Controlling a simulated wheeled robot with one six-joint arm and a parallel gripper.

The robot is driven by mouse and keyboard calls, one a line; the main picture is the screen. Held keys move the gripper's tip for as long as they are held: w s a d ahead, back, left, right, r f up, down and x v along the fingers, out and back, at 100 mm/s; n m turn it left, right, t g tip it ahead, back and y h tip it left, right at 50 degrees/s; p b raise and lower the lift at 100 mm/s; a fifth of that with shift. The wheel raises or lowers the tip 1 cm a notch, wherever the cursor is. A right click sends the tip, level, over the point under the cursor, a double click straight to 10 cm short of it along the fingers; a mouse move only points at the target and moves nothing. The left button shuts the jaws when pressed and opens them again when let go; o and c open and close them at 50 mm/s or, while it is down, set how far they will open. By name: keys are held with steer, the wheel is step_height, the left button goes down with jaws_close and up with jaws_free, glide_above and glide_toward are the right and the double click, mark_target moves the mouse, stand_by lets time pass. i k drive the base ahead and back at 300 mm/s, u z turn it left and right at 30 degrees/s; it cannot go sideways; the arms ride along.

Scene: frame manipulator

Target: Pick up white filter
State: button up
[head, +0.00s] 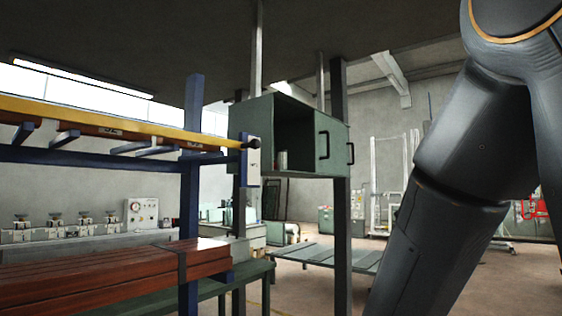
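A small pale cylinder (283,160) stands inside the open green cabinet (258,123), low in its opening. It may be the white filter, but it is too small and partly shaded to tell. My gripper is out of view. Only dark links of my arm show, large on the right side of the head view, and they hide part of the room behind.
The cabinet's door with black handles (323,146) stands on its right side. A blue rack (190,150) with a yellow beam (90,115) and reddish-brown bars (90,275) fills the left. A green table (325,256) stands beyond; floor shows to its right.

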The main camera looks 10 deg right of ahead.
mark_target(282, 153)
steer(key=k, duration=0.65)
steer(key=z, duration=0.8)
steer(key=i, duration=1.45)
steer(key=u, duration=0.55)
steer(key=i, duration=0.65)
steer(key=u, duration=0.75)
